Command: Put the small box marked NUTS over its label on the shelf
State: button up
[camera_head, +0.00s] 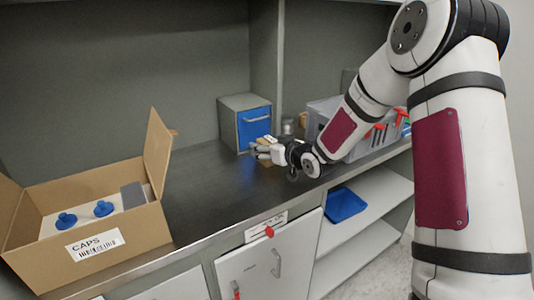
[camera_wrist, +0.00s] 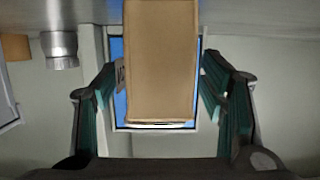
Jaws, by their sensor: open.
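In the wrist view a small brown cardboard box (camera_wrist: 160,62) stands between the two green-padded fingers of my gripper (camera_wrist: 160,78). The fingers are open, one on each side, with a gap on the right; on the left the finger is very close to the box. In the head view my gripper (camera_head: 262,150) is low over the dark counter, in front of a grey cabinet with a blue front (camera_head: 254,127). The box is mostly hidden there.
An open carton marked CAPS (camera_head: 112,250) with blue-knobbed parts stands on the counter (camera_head: 205,200) at left. A grey bin (camera_head: 358,148) with red-handled tools is right of my gripper. A metal cylinder (camera_wrist: 59,48) is near the box. Lower shelves hold a blue tray (camera_head: 346,204).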

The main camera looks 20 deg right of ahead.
jog(key=c, duration=1.4)
jog(key=shift+c, duration=0.7)
jog(key=shift+r, duration=0.2)
